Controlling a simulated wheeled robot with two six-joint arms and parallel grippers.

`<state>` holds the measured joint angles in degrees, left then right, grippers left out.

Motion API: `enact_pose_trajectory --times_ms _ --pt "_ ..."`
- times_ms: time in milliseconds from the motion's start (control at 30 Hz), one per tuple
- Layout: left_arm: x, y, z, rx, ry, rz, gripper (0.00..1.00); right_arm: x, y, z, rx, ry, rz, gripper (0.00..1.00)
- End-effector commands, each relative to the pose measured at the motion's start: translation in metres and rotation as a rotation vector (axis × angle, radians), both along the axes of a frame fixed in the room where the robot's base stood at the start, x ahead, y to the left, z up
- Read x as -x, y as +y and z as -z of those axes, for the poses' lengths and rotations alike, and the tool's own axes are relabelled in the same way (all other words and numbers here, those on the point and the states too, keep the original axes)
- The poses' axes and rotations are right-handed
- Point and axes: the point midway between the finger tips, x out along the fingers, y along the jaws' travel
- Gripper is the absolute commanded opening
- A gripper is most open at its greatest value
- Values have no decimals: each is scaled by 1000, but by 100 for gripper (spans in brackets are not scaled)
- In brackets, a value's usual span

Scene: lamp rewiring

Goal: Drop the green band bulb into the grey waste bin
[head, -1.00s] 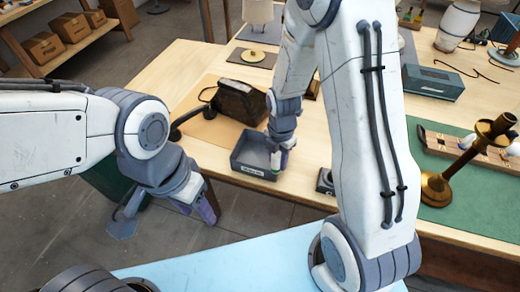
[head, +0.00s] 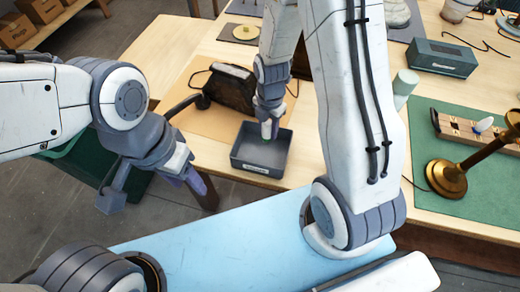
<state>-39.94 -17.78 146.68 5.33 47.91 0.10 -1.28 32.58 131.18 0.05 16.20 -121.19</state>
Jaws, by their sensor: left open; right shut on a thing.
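The grey waste bin (head: 262,170) is an open tray with a small label on its front wall, near the front edge of the wooden table. My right gripper (head: 267,130) points down over the bin, shut on the green band bulb (head: 266,139). Only a small green and pale part of the bulb shows below the fingers; the rest is hidden. The bulb appears over the bin's inside, but its exact height above the floor of the bin is unclear. My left gripper (head: 190,178) is open and empty, off the table's front edge, left of the bin.
A dark case (head: 232,88) stands on a tan mat behind the bin. A brass lamp stand (head: 447,178) and a wooden rack (head: 468,128) are on the green mat at right. A teal box (head: 440,58) stands behind them.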

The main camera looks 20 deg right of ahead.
Motion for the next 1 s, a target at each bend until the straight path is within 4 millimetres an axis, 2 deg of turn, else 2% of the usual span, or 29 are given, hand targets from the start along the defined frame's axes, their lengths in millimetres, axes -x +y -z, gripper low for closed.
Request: enact_pose_trajectory --times_ms 33,233,600,633,700,1000 --pt "0 0 12 0 0 0 50 0 0 13 1 1 0 0" --pt "0 0 32 -1 1 2 50 0 1 34 0 0 -1 0" --pt "0 0 34 0 0 2 50 0 2 37 0 0 -3 0" --pt "0 0 34 0 0 2 50 0 2 37 0 0 -4 50" --pt "0 0 34 0 0 2 50 0 2 37 0 0 -4 73" --pt "0 0 34 0 0 2 50 0 2 37 0 0 -4 73"
